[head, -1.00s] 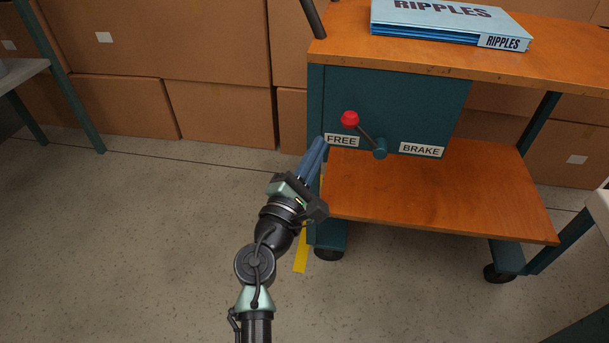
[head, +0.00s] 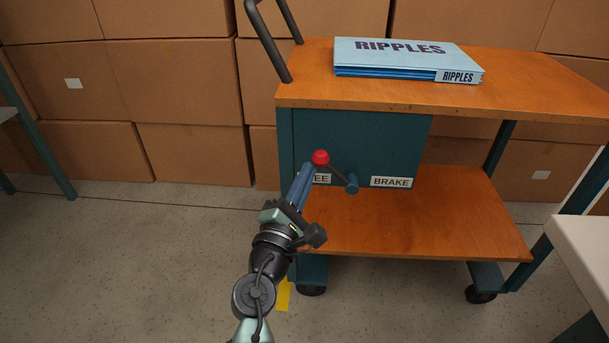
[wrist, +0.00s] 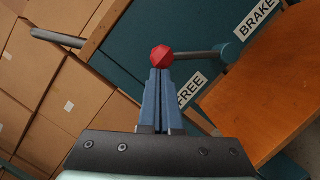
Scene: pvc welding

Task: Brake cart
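The cart (head: 418,235) has a teal box (head: 375,135) with a brake lever on its front. The lever has a red knob (head: 320,157) and a teal pivot (head: 351,184). It points up and left, toward the partly covered FREE label (head: 322,179); the BRAKE label (head: 390,182) is right of the pivot. My gripper (head: 307,170) is at the knob, its blue fingers pressed together. In the wrist view, the fingertips (wrist: 160,74) end right at the red knob (wrist: 161,57), which is not between them. I cannot tell whether they touch it.
A blue RIPPLES binder (head: 405,62) lies on the cart's top shelf. A dark handle (head: 268,40) rises at the cart's left end. Cardboard boxes (head: 175,90) stand behind. A white surface (head: 588,245) is at the right. Floor on the left is clear.

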